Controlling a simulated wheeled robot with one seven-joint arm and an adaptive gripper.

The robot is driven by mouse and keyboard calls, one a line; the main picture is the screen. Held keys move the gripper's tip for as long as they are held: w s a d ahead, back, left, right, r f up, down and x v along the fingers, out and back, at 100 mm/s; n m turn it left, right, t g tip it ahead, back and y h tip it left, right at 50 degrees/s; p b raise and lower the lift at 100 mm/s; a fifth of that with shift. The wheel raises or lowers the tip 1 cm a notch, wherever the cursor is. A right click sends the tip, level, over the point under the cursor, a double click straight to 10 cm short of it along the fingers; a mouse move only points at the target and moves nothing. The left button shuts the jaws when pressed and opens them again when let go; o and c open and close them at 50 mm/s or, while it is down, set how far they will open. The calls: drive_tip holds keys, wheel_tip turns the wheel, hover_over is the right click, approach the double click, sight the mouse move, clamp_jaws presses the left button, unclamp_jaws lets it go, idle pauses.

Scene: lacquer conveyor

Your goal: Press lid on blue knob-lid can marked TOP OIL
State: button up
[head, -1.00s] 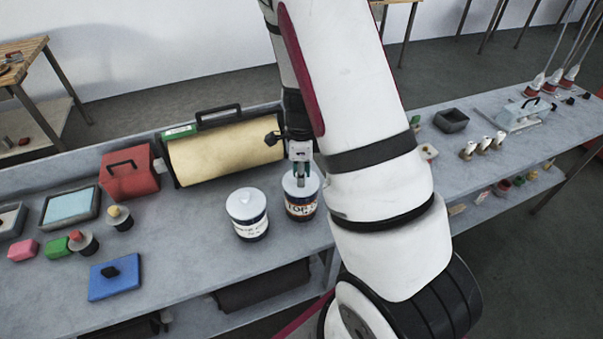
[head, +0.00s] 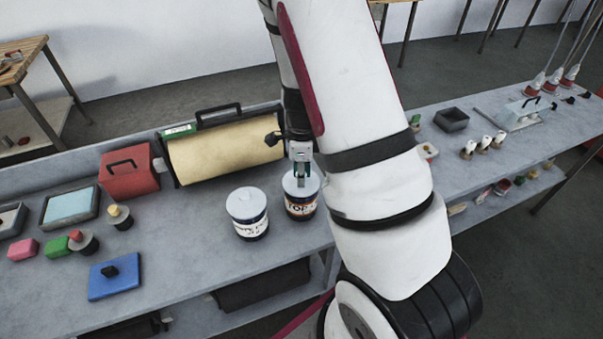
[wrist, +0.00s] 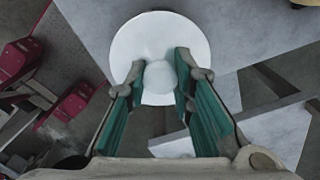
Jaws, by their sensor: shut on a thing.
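The can marked TOP (head: 301,207) stands upright on the grey bench, with a dark band and a pale label; the rest of its lettering is too small to read. Its pale round lid (head: 290,185) lies level at the can's top; I cannot tell whether it is fully seated. My gripper (head: 301,179) points down over it. In the wrist view my gripper (wrist: 160,68) is shut on the round knob (wrist: 160,77) of the white lid (wrist: 147,37). The lid hides the can there.
A second white can with a lid (head: 246,204) stands close on the left. A yellow roll (head: 225,152) lies behind, with a red box (head: 128,173) to its left. The bench right of my arm holds small jars and a dark tray (head: 451,120).

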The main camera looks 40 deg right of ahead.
idle(0.4)
drive_tip(key=o, duration=1.5)
drive_tip(key=shift+r, duration=0.1)
drive_tip(key=shift+r+p, duration=1.55)
drive_tip(key=shift+r, duration=1.85)
drive_tip(key=shift+c, duration=0.3)
clamp_jaws()
drive_tip(key=shift+f, duration=0.35)
drive_tip(key=shift+f, duration=0.3)
